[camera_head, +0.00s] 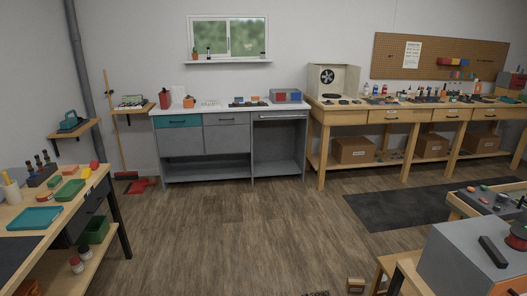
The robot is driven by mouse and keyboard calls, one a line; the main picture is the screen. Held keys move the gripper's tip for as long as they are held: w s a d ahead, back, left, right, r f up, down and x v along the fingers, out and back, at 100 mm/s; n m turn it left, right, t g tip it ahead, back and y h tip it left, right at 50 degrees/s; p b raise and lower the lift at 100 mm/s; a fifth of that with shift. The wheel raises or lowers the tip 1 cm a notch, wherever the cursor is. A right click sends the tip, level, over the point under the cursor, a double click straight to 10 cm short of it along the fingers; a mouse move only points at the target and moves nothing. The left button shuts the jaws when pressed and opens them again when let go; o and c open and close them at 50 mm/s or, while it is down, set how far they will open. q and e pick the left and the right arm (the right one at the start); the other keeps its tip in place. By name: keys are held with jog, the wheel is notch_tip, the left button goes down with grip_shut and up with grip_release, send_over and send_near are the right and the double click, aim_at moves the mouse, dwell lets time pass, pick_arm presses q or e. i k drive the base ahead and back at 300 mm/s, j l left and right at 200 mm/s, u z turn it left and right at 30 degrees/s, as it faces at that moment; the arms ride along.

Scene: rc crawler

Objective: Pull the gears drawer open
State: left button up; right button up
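Several drawers are in view and I cannot read a label that says which is the gears drawer. The grey cabinet at the back wall has a teal drawer front (179,121) and a grey drawer front (226,119), each with a dark handle; both look shut. The wooden workbench at the right has wooden drawer fronts (390,116) with dark handles, also looking shut. The left bench has a dark drawer front (88,216) under its top. Neither of my grippers shows in the view.
Open wood floor (215,235) lies between me and the grey cabinet (190,143). A dark mat (400,208) lies at the right. The left bench (58,205) and a grey box (455,262) at the lower right flank the floor. A red dustpan (138,187) stands near the back left.

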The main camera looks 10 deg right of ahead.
aim_at(447, 114)
jog(key=i+j, duration=0.1)
jog(key=i, duration=0.8)
jog(key=i+j+u, duration=0.1)
jog(key=i, duration=0.8)
jog(key=i+z, duration=0.25)
jog(key=i, duration=0.35)
jog(key=i+j+z, duration=0.1)
jog(key=i+z, duration=0.15)
jog(key=i, duration=0.35)
jog(key=i+j+z, duration=0.2)
jog(key=i, duration=0.35)
jog(key=i+l+z, duration=0.35)
jog(key=i, duration=0.2)
jog(key=i+z, duration=0.35)
jog(key=i, duration=0.2)
jog(key=i+z, duration=0.35)
jog(key=i, duration=0.2)
jog(key=i+l+u, duration=0.25)
jog(key=i+l, duration=0.6)
